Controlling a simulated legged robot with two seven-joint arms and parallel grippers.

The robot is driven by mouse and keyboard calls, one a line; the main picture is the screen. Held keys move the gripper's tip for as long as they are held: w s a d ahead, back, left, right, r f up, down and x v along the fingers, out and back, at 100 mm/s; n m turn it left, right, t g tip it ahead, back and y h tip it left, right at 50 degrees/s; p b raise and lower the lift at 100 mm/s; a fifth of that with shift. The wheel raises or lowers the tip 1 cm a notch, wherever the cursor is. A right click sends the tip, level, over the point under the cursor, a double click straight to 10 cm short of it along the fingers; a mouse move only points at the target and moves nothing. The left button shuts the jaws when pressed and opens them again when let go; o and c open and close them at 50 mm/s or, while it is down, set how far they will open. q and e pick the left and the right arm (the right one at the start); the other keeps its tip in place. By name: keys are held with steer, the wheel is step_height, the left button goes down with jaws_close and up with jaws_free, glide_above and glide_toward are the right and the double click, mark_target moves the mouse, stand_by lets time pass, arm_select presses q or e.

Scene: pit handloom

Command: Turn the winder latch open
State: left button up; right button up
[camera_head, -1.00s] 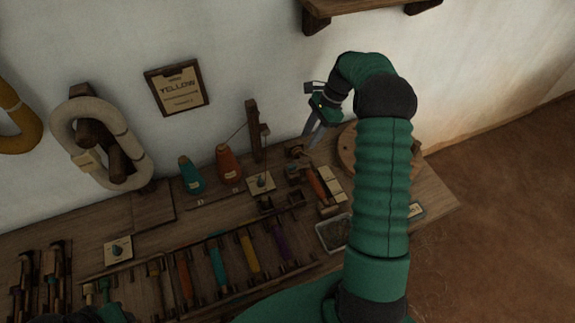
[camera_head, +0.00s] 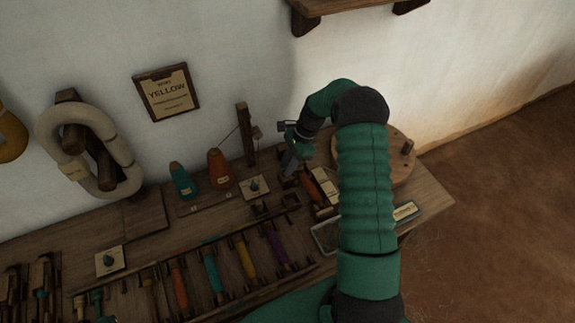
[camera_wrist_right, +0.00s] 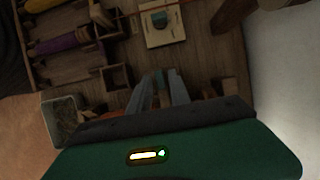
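My right gripper (camera_head: 289,174) points down over the back right of the bench, at the left end of a red-orange spool (camera_head: 312,191) beside a cream block (camera_head: 326,184). This looks like the winder area. The latch itself cannot be made out; the gripper and arm cover part of that spot. In the right wrist view my grey fingers (camera_wrist_right: 166,88) are close together above small dark wooden blocks (camera_wrist_right: 116,77). Whether they are open, shut or touching anything is unclear. My left gripper is not in view.
A wooden post (camera_head: 246,135) stands left of the gripper, near a cream card with a teal knob (camera_head: 254,187). Orange (camera_head: 220,170) and teal (camera_head: 183,182) cones stand further left. A rack of coloured spools (camera_head: 212,270) lies in front. A round wooden disc (camera_head: 398,172) sits right.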

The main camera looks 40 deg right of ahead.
steer(key=shift+w+a+r, duration=0.1)
steer(key=shift+a, duration=0.1)
jaws_close()
steer(key=shift+d+n, duration=0.1)
steer(key=shift+n, duration=0.2)
steer(key=shift+p, duration=0.4)
steer(key=n+g+p, duration=0.1)
steer(key=n, duration=0.1)
steer(key=shift+w+n, duration=0.1)
steer(key=shift+n, duration=0.2)
steer(key=n+g, duration=0.1)
steer(key=n, duration=0.1)
steer(key=shift+n+p, duration=0.3)
steer(key=shift+p, duration=0.05)
steer(key=n, duration=0.2)
steer(key=n+g, duration=0.1)
steer(key=n, duration=0.1)
steer(key=n+g+h, duration=0.1)
steer(key=n, duration=0.1)
steer(key=shift+w, duration=0.25)
steer(key=n+h, duration=0.1)
steer(key=n, duration=0.2)
steer(key=n+g+h, duration=0.1)
steer(key=n, duration=0.2)
steer(key=shift+w, duration=0.1)
